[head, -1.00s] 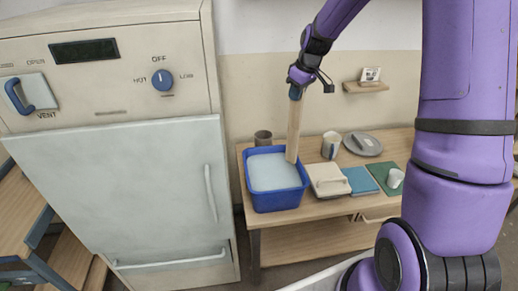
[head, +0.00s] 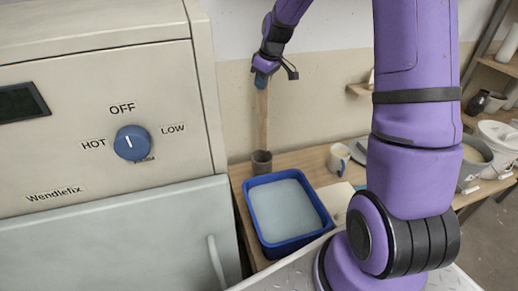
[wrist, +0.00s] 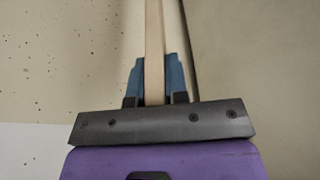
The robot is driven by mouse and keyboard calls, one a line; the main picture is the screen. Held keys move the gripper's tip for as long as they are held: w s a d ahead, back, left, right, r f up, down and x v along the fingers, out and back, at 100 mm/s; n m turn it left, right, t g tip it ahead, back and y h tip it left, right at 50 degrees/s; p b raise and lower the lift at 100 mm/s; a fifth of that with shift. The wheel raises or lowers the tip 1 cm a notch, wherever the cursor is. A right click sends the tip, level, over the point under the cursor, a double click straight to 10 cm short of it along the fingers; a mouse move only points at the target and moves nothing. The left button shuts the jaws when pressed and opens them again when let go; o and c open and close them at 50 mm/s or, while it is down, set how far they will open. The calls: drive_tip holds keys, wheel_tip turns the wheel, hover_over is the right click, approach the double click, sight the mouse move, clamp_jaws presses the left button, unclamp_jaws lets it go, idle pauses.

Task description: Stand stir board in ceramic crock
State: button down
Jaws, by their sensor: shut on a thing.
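The stir board (head: 263,118) is a long pale wooden stick hanging nearly upright from my gripper (head: 262,78). In the wrist view my gripper (wrist: 154,80) is shut on the board (wrist: 154,50), with a blue finger on each side. A small dark grey-brown pot, which looks like the ceramic crock (head: 261,163), stands on the wooden table at the back left, behind the blue tub. The board's lower end meets the crock's mouth in the head view. I cannot tell whether it is inside, above or behind the rim. The wrist view does not show the crock.
A blue tub (head: 251,212) of pale liquid stands just in front of the crock. A patterned mug (head: 338,158) stands to the right on the table (head: 295,160). A small wall shelf (head: 360,89) is at the right. A large cream kiln-like cabinet (head: 90,100) fills the left.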

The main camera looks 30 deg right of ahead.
sight(263, 115)
wheel_tip(263, 115, down, 16)
drive_tip(key=shift+f, duration=0.25)
idle(0.3)
drive_tip(key=shift+f, duration=0.15)
drive_tip(key=c, duration=1.1)
unclamp_jaws()
